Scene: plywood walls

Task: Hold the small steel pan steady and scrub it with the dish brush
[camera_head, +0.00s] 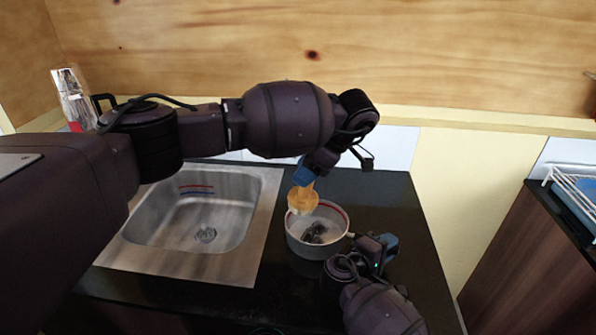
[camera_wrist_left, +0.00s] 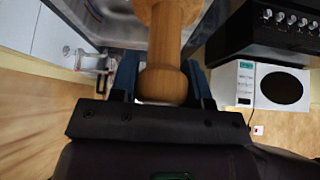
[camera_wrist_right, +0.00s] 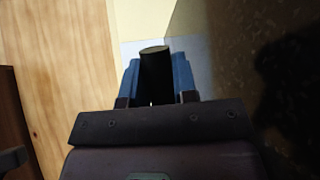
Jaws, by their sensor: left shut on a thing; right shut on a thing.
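My left gripper (camera_head: 308,172) is shut on the wooden handle (camera_wrist_left: 165,80) of the dish brush (camera_head: 303,200). The brush hangs over the pan's back left rim; I cannot tell whether it touches the pan. A dark patch, perhaps shadow or dirt, lies inside the pan.
A steel sink (camera_head: 150,215) is set in the counter (camera_head: 400,215) to the left. A glass-like object (camera_head: 75,98) stands at the back left. A white rack with a blue item (camera_head: 575,195) is on the far right unit. A microwave (camera_wrist_left: 265,87) shows in the left wrist view.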

